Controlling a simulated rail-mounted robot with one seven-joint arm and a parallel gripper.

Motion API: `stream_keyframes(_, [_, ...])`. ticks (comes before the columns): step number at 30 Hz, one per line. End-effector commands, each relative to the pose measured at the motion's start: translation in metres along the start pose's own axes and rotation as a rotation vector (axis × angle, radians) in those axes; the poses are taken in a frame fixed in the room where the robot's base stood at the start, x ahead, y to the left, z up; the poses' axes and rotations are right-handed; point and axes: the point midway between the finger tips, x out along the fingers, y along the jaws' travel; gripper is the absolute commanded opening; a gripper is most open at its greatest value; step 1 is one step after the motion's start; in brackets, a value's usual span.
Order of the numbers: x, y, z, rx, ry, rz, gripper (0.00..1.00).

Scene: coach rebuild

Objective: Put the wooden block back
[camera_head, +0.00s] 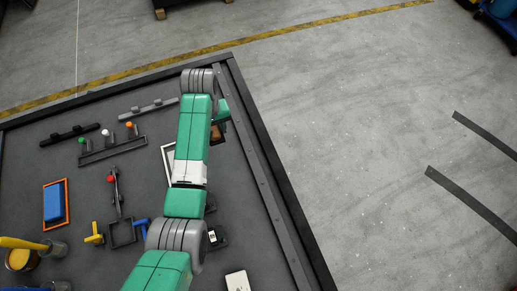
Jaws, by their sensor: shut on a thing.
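The wooden block (216,132) is a small brown patch just right of my arm's far end, mostly hidden by the arm. My gripper (222,128) is dark, and shut on the block near the right edge of the dark table (60,160). Its fingertips are small and partly hidden. A white outlined frame (166,156) shows left of my arm, which covers much of it. Whether the block touches the table cannot be told.
A blue block sits in an orange frame (67,204) at left. A rack with coloured knobs (112,150), grey rails (148,109), a dark square frame (122,233) and a yellow-handled tool (22,243) lie around. A raised rim (262,160) edges the table.

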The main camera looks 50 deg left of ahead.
Motion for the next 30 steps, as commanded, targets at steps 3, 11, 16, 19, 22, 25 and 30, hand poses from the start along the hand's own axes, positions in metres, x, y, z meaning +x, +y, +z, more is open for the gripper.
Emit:
stream_keyframes(3, [0.000, -0.004, -0.001, -0.010, -0.001, 0.000, 0.24])
stream_keyframes(11, [0.049, -0.003, 0.000, -0.007, -0.003, 0.000, 0.24])
stream_keyframes(16, [0.063, -0.003, -0.001, -0.007, 0.000, 0.000, 0.24])
stream_keyframes(19, [0.065, -0.002, -0.001, -0.007, 0.000, 0.001, 0.24])
stream_keyframes(22, [0.078, -0.003, 0.000, -0.007, -0.002, -0.001, 0.24])
stream_keyframes(25, [0.097, -0.003, 0.000, -0.007, -0.002, -0.001, 0.24])
stream_keyframes(30, [0.100, -0.002, -0.001, -0.007, 0.000, 0.001, 0.24])
